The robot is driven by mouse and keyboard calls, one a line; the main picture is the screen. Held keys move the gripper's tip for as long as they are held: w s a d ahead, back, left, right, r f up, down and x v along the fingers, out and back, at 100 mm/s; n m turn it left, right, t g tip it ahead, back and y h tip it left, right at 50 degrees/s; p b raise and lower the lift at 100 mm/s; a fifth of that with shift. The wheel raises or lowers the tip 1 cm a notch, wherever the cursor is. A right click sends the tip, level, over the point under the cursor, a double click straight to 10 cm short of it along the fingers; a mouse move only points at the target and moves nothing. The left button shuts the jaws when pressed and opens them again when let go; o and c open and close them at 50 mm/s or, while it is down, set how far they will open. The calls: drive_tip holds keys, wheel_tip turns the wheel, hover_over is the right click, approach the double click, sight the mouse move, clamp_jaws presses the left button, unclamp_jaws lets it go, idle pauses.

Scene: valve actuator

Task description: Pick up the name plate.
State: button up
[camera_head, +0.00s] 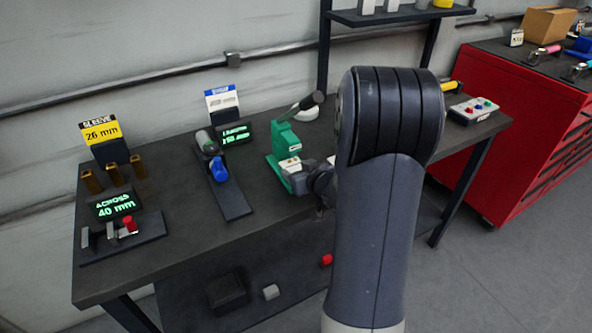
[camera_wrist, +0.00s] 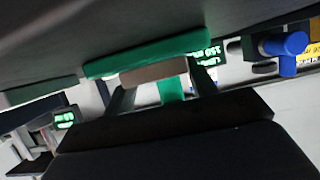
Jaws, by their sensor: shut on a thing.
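The name plate (camera_head: 290,163) is a small pale plate on the base of a green press (camera_head: 286,142) on the bench. In the wrist view the plate (camera_wrist: 153,72) is a flat tan piece between my two fingertips, against the green base (camera_wrist: 160,50). My gripper (camera_head: 298,178) reaches in from the right, low at the front of the press. In the wrist view my gripper (camera_wrist: 160,88) is shut on the plate's sides. The plate looks level with the base; I cannot tell whether it still touches it. My arm hides part of the bench right of the press.
A blue-handled fixture (camera_head: 219,170) and a green-lit display (camera_head: 234,134) stand left of the press. A gauge with a red knob (camera_head: 129,225) is at the bench's left end. A button box (camera_head: 474,110) is at the right. The bench front between fixtures is clear.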

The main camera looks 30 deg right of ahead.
sight(298, 160)
drive_tip(key=shift+r, duration=0.1)
drive_tip(key=shift+r, duration=0.55)
wheel_tip(298, 160, up, 2)
drive_tip(key=shift+r+p, duration=0.1)
drive_tip(key=shift+p, duration=0.4)
drive_tip(key=s, duration=1.8)
drive_tip(key=shift+d, duration=0.3)
